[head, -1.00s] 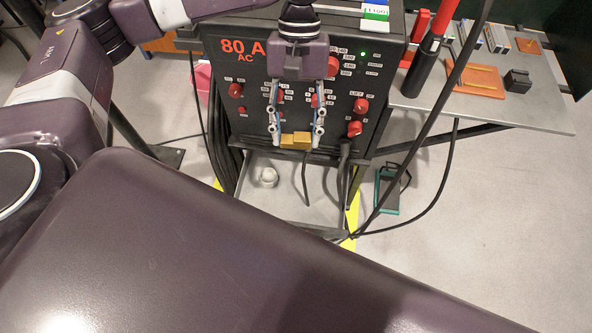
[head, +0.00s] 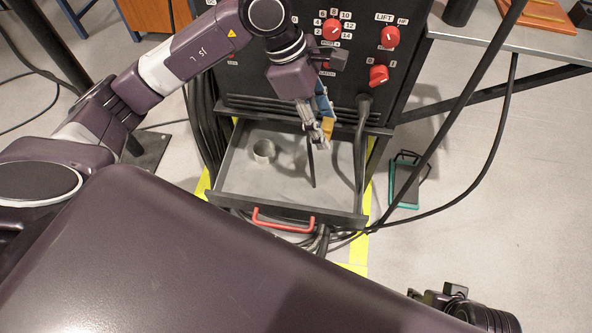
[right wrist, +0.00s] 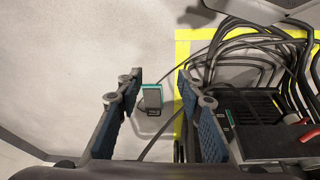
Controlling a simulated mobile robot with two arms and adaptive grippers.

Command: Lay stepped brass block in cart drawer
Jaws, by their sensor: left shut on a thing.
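In the head view the brass block (head: 327,127) is a small yellow piece between the fingertips of my left gripper (head: 321,132). My left gripper is shut on it and holds it above the back right part of the cart drawer (head: 232,185). The fingers partly cover the block, so its steps are not clear. The drawer is pulled out below the black machine and has a red handle (head: 284,222) on its front. In the right wrist view my right gripper (right wrist: 158,88) has its fingers wide apart with nothing held between them.
The black machine front (head: 290,85) rises directly behind. Cables hang at the right. A teal-edged object (head: 406,182) is on the floor, also visible in the right wrist view (right wrist: 152,98).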

